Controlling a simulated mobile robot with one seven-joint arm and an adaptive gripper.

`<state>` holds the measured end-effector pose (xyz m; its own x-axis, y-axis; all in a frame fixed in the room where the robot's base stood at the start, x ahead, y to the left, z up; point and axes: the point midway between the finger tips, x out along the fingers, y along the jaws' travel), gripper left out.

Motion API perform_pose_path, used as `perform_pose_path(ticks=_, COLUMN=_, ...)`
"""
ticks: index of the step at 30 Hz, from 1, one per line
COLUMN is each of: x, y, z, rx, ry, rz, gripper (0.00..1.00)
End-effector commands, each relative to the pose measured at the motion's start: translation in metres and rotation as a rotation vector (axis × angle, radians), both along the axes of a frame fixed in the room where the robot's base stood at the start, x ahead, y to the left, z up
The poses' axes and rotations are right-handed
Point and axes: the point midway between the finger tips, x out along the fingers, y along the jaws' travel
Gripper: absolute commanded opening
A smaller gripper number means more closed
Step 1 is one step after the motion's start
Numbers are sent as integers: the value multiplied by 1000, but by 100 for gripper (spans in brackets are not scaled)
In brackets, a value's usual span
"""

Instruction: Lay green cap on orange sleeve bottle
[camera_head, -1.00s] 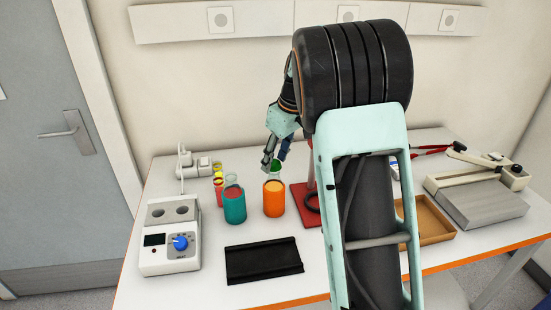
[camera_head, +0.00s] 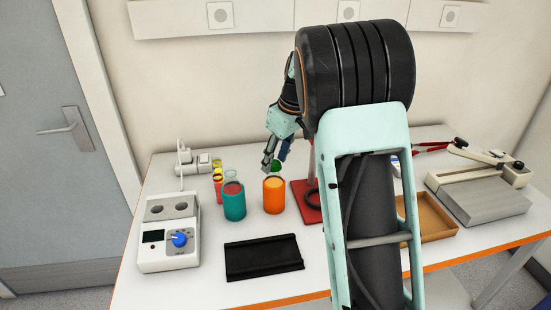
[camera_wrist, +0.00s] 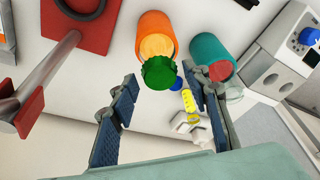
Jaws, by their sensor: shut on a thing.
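The orange sleeve bottle (camera_head: 274,199) stands upright on the table in the head view, left of the red stand base. It also shows in the wrist view (camera_wrist: 155,25), its orange top facing the camera. The green cap (camera_head: 276,166) is right above this bottle in the head view. In the wrist view the green cap (camera_wrist: 158,73) sits between my fingertips and overlaps the near edge of the bottle's top. My gripper (camera_wrist: 160,84) is shut on the cap. I cannot tell whether the cap touches the bottle.
A teal sleeve bottle (camera_head: 234,205) stands close left of the orange one, with small red and yellow items (camera_head: 218,180) behind. A red stand base (camera_head: 307,202) is close on the right. A dark tray (camera_head: 263,258) lies in front; a white device (camera_head: 168,240) stands left.

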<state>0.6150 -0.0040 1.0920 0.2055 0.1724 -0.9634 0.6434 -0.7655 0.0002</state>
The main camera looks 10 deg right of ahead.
Motion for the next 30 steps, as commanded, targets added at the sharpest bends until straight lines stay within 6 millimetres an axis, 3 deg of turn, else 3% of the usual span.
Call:
perform_pose_path(ticks=8, x=0, y=0, z=-1, rx=0, ry=0, rz=0, gripper=27)
perform_pose_path(ticks=9, x=0, y=0, z=-1, rx=0, ry=0, rz=0, gripper=44)
perform_pose_path(ticks=15, x=0, y=0, z=-1, rx=0, ry=0, rz=0, gripper=64)
perform_pose_path(ticks=25, x=-1, y=-1, z=3, rx=0, ry=0, rz=0, gripper=64)
perform_pose_path(ticks=30, x=-5, y=-6, z=28, rx=-1, ry=-5, rz=-1, gripper=64)
